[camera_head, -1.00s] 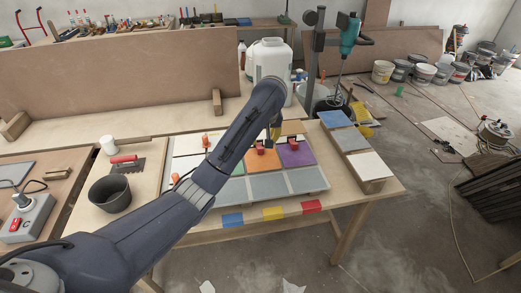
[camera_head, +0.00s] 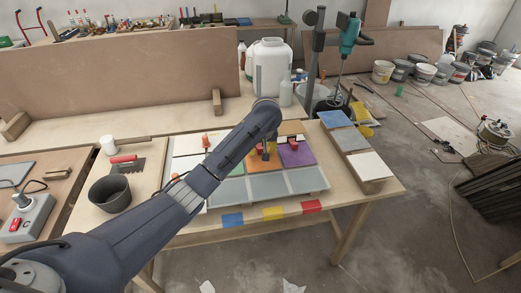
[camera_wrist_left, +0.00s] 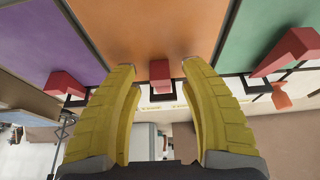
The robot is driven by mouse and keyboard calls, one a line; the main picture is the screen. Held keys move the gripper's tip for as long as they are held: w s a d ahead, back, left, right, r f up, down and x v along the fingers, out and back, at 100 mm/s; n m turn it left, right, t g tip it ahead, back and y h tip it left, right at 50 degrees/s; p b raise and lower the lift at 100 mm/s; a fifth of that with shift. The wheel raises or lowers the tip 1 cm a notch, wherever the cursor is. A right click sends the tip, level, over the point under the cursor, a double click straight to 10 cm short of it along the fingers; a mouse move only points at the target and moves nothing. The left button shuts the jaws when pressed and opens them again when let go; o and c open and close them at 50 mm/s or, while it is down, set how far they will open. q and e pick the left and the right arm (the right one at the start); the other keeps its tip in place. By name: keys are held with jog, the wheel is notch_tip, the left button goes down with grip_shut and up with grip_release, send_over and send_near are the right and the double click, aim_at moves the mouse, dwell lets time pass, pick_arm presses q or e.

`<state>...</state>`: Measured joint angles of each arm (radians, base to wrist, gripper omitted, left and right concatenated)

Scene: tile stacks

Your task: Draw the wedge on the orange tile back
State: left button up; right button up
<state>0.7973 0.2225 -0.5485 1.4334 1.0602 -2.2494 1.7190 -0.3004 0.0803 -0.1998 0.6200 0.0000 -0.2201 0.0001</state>
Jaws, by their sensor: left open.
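In the left wrist view the orange tile (camera_wrist_left: 150,30) fills the upper middle. Its red wedge (camera_wrist_left: 160,73) sits at the tile's edge, with a dark bracket around it. My left gripper (camera_wrist_left: 157,68) has yellow fingers, open, with one tip on each side of this wedge; I see no clear contact. In the head view my left arm hides much of this area. My right gripper is not in view.
Neighbouring red wedges sit at the purple tile's edge (camera_wrist_left: 66,84) and the green tile's edge (camera_wrist_left: 287,48) in the wrist view. Grey tiles (camera_head: 285,183) lie in front. A tile stack (camera_head: 350,140) stands right, a black bucket (camera_head: 110,194) left, a white jug (camera_head: 271,68) behind.

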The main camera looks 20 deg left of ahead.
pick_arm(q)
jog(key=shift+w+a+f, duration=0.1)
jog(key=shift+w+f, duration=0.1)
jog(key=shift+f, duration=0.3)
grip_shut()
dwell(0.4)
